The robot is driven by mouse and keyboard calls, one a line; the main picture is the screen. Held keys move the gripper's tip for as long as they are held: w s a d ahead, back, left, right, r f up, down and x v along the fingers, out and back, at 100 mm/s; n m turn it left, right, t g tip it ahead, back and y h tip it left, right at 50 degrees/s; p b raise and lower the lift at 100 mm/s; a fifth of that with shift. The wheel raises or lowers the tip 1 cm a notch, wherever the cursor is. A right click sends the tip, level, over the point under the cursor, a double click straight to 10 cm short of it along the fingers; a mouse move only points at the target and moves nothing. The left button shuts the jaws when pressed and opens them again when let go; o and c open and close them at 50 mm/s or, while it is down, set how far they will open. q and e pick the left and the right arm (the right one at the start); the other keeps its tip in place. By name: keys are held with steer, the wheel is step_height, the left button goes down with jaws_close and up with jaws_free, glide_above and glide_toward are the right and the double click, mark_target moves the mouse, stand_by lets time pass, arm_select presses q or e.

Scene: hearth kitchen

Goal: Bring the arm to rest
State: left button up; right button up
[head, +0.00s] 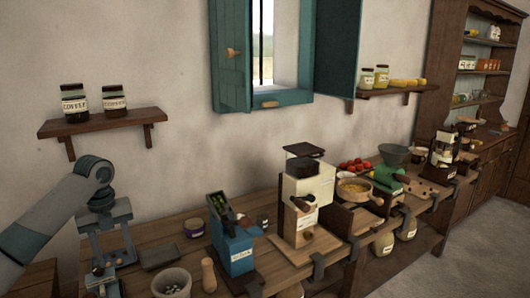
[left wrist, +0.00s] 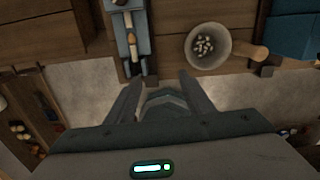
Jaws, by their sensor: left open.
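My left arm comes in from the left in the head view, with its wrist bent downward. My left gripper (head: 113,256) points down at the left end of the bench, its two fingers apart. In the left wrist view the open left gripper (left wrist: 161,88) has nothing between its fingers, with the bench's edge just beyond them. My right gripper is in neither view.
A blue-grey device (left wrist: 127,45) and a bowl (left wrist: 208,46) with a handled tool beside it lie beyond the fingers. The bowl (head: 172,283) also shows in the head view, near a blue grinder (head: 236,250). A shelf (head: 100,123) with two coffee jars hangs above.

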arm_select(q)
steer(key=s+d+f+n+t+h, duration=0.1)
steer(key=s+d+f+n, duration=0.2)
steer(key=s+d+f, duration=0.5)
steer(key=s+d+f+n, duration=0.4)
steer(key=d+f, duration=0.1)
steer(key=f, duration=0.5)
steer(key=s+d+f+n+t+h, duration=0.1)
steer(key=s+d+f+n, duration=0.2)
steer(key=s+d+f, duration=0.5)
steer(key=s+d+f+n, duration=0.1)
steer(key=s+f+n, duration=0.3)
steer(key=s+n, duration=0.45)
steer(key=s+a+r+n+t+y, duration=0.1)
steer(key=s+a+n, duration=0.1)
steer(key=s+n, duration=0.35)
steer(key=s+a+r+n+t+y, duration=0.1)
steer(key=s+a+n, duration=0.15)
steer(key=s, duration=0.65)
step_height(320, 180, down, 29)
steer(key=s+g, duration=0.1)
steer(key=g, duration=0.1)
steer(key=s+a+f+g, duration=0.1)
steer(key=s+a+f, duration=0.2)
steer(key=s+f, duration=1.4)
steer(key=shift+s+f, duration=0.35)
steer(key=shift+s, duration=0.25)
